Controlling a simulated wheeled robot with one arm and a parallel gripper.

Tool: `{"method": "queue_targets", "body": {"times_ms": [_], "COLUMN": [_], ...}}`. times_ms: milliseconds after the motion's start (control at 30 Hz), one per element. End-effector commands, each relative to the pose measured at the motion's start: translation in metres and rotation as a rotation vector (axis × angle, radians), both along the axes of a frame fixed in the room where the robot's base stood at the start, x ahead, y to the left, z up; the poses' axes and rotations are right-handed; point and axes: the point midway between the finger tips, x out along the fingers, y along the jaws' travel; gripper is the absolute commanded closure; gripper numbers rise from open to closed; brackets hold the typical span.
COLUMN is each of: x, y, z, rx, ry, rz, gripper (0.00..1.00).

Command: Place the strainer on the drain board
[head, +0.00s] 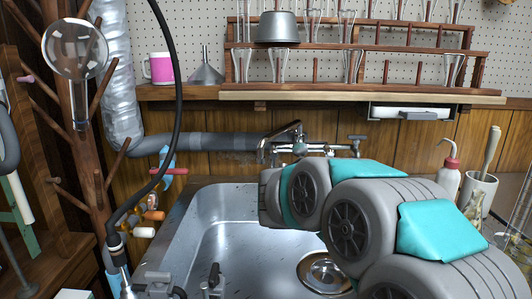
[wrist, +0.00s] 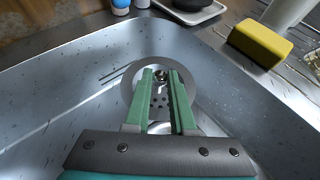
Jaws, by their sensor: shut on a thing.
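My gripper (wrist: 161,74) shows in the wrist view as two green fingers, close together with a narrow gap. They are shut on a small shiny knob, which appears to belong to the strainer (wrist: 159,101). Its perforated metal shows between the fingers. A grey ring surrounds it; I cannot tell whether the strainer sits in the drain or just above it. In the head view a round metal drain fitting (head: 325,273) shows on the sink floor, left of my arm. My gripper is hidden behind the arm there. The drain board (wrist: 232,20) shows partly beyond the sink's rim.
The sink (head: 205,235) has steep walls around the gripper. A yellow sponge (wrist: 260,43) lies on the counter at the right of the wrist view. The faucet (head: 287,145) stands behind the sink.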

Motion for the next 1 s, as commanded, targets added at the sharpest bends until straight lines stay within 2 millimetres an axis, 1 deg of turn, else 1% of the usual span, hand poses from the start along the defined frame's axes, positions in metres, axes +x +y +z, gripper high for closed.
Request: {"method": "queue_targets", "body": {"times_ms": [33,100,200,433,800,1000], "x": [0.004,0.010,0.012,0.011,0.004,0.002], "y": [-0.002,0.002,0.008,0.017,0.024,0.026], "z": [0.000,-0.004,-0.011,-0.028,-0.045,-0.048], "rx": [-0.001,-0.004,-0.008,-0.005,0.000,-0.002], "ry": [0.000,0.000,0.003,0.006,0.003,0.000], "rz": [0.051,0.124,0.204,0.330,0.428,0.450], "gripper": [1.00,1.00,1.00,1.00,1.00,1.00]}}
